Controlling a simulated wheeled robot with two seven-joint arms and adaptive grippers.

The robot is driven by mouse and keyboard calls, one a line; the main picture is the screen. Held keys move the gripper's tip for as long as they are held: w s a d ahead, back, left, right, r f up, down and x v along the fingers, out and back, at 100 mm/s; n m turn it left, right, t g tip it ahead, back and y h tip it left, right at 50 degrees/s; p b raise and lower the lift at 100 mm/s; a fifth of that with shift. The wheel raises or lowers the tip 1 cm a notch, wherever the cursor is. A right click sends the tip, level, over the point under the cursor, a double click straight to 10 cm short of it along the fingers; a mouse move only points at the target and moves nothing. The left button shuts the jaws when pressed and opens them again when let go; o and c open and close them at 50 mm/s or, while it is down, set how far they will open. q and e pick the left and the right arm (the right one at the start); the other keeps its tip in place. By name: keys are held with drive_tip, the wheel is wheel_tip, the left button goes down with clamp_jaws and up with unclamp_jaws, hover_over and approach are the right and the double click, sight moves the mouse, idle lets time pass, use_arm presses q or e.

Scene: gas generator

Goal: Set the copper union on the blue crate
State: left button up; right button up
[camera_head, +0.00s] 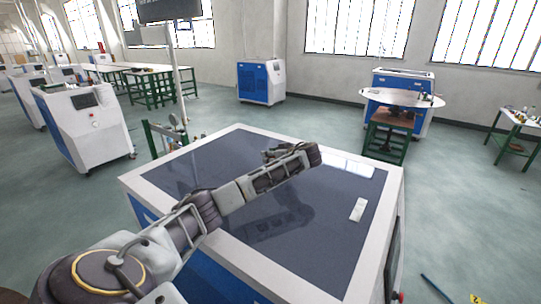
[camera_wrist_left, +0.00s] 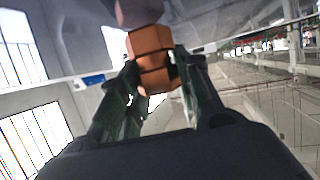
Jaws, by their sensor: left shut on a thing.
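The copper union (camera_wrist_left: 150,43), an orange-brown faceted fitting, is between the fingertips of my left gripper (camera_wrist_left: 157,66) in the left wrist view. The gripper is shut on it. In the head view my left gripper (camera_head: 275,153) is a small dark shape beyond my forearm, above the dark top of a large blue-and-white cabinet (camera_head: 335,262). The union cannot be made out in the head view. I see no separate blue crate; I cannot tell whether this cabinet is the one named. My right gripper is not in view.
A small white object (camera_head: 358,209) lies on the cabinet's right side; the rest of its top looks clear. A round-topped table (camera_head: 402,98) stands behind right. A green stand (camera_head: 152,140) is at the back left. Another blue cabinet (camera_head: 260,82) stands by the wall.

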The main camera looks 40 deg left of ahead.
use_arm(q)
drive_tip(key=shift+f, duration=0.3)
drive_tip(key=o, duration=1.2)
drive_tip(key=shift+r, duration=0.25)
drive_tip(key=shift+f, duration=0.1)
